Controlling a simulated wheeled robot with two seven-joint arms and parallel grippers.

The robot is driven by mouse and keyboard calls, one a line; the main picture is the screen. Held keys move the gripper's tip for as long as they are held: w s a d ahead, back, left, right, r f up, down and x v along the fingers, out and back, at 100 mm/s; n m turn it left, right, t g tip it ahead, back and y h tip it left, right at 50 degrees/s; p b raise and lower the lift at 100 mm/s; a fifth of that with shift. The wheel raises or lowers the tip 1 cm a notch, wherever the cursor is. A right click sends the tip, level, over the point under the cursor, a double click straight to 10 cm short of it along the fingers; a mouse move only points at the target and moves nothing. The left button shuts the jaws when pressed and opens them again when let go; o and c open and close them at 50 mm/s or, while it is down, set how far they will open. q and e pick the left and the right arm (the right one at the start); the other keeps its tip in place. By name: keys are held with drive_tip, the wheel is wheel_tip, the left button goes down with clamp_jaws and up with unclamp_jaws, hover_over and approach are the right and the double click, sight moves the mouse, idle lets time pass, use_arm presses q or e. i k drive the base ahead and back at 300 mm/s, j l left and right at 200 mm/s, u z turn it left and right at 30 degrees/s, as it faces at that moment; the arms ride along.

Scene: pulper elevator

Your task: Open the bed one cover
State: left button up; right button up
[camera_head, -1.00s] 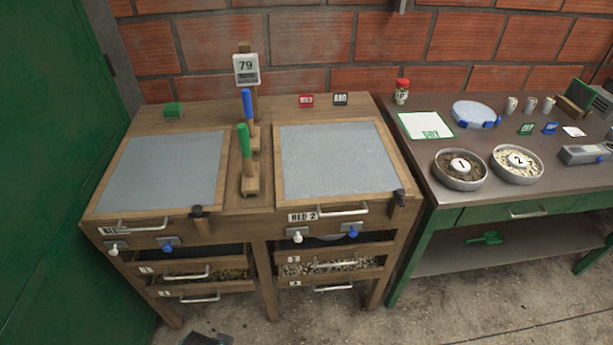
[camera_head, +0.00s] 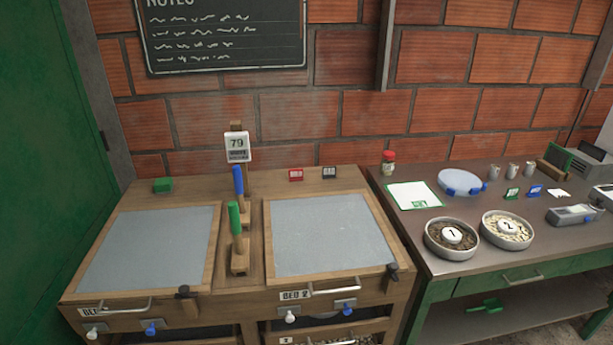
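The bed one cover (camera_head: 148,252) is a grey panel in a wooden frame on the left half of the wooden stand. It lies flat and closed. Its metal handle (camera_head: 122,306) is at the front edge, beside a partly readable "BED" label (camera_head: 91,311). A dark latch-like piece (camera_head: 185,293) sits at its front right corner. The bed two cover (camera_head: 328,235) lies flat and closed to the right, with its own handle (camera_head: 334,290) and "BED 2" label (camera_head: 295,295). Neither of my grippers is in view.
Green (camera_head: 235,224) and blue (camera_head: 238,182) upright levers stand between the covers, before a display reading 79 (camera_head: 237,147). White (camera_head: 92,333) and blue (camera_head: 151,328) knobs are below bed one. A green wall panel (camera_head: 45,150) borders the left.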

sight(71, 296)
drive_tip(key=u, duration=1.4)
